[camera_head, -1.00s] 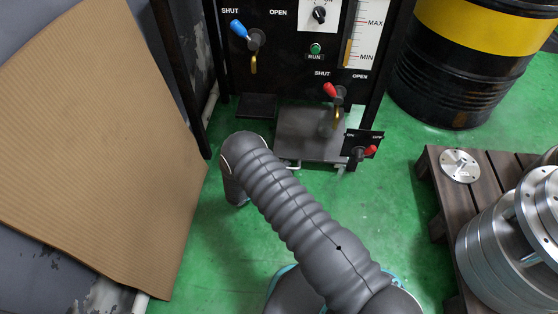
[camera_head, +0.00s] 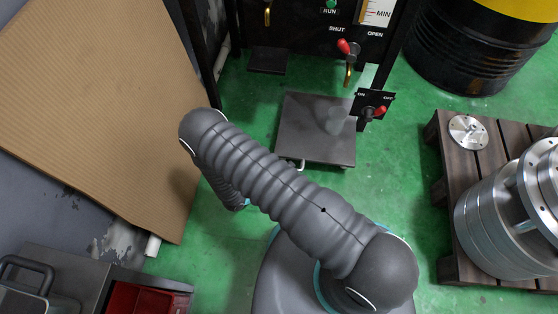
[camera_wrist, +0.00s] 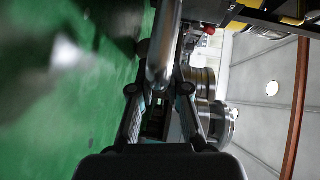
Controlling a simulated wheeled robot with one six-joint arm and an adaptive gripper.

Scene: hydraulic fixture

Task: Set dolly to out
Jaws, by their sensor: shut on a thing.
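The dolly (camera_head: 318,128) is a dark grey flat plate low on the floor at the front of the black fixture, most of its top uncovered. A short pale handle piece (camera_head: 301,165) shows at its front edge; the rest of the handle is hidden behind my arm. In the wrist view my gripper (camera_wrist: 160,90) is shut on a smooth grey metal bar (camera_wrist: 165,45), which looks like the dolly's handle. In the head view my arm hides the gripper.
The fixture has a red-handled valve (camera_head: 344,48) and a small ON/OFF switch box (camera_head: 373,105) beside the dolly. A pallet (camera_head: 446,190) with metal parts stands right, cardboard (camera_head: 100,110) leans left, and a red toolbox (camera_head: 145,298) is at bottom left. Green floor is between.

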